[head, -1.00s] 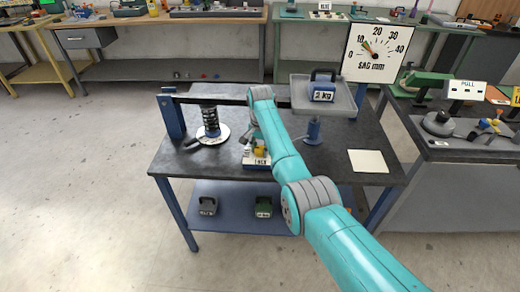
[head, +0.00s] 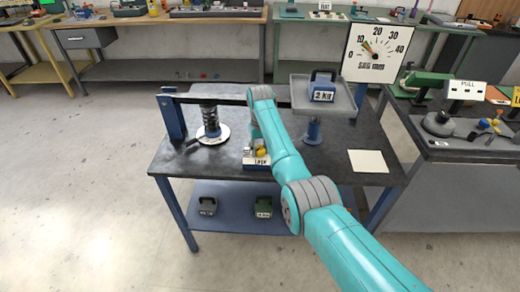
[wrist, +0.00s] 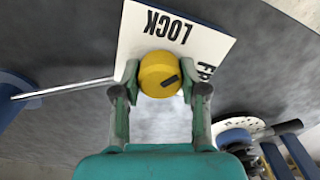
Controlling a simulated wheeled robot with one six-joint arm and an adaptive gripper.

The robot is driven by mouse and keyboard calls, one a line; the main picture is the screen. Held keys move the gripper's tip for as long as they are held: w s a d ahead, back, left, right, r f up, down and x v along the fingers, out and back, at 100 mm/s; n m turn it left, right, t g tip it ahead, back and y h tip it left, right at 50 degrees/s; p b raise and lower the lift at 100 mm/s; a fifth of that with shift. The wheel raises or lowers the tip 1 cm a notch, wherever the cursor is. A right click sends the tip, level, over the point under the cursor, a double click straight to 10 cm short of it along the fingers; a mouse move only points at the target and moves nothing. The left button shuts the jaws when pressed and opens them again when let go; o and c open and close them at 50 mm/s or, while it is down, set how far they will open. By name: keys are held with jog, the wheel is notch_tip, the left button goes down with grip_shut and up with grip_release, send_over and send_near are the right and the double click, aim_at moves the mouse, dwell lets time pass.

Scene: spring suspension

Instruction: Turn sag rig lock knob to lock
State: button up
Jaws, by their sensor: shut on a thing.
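The yellow lock knob (wrist: 159,74) stands on a white label plate (wrist: 205,42) in the wrist view. The plate reads LOCK, upside down, with a part-hidden second word starting "FR" at its right. The knob's dark mark points right and slightly up, toward that second word's side. My gripper (wrist: 160,92) has its two fingers on either side of the knob, shut on it. In the head view the knob (head: 261,151) shows small beside my arm, above the LOCK plate (head: 257,163); my gripper is mostly hidden there.
The rig table (head: 215,160) bears a coil spring (head: 209,118) under a long beam. A pan (head: 339,105) holds a 2 kg weight (head: 322,86). The sag dial (head: 376,50) stands behind with its needle near 10. A blank sheet (head: 368,161) lies at right.

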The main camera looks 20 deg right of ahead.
aim_at(260, 148)
jog(key=n, duration=0.7)
dwell(0.6)
jog(key=o, duration=1.1)
jog(key=shift+o, duration=0.2)
jog(key=shift+r, duration=0.1)
notch_tip(260, 148, up, 12)
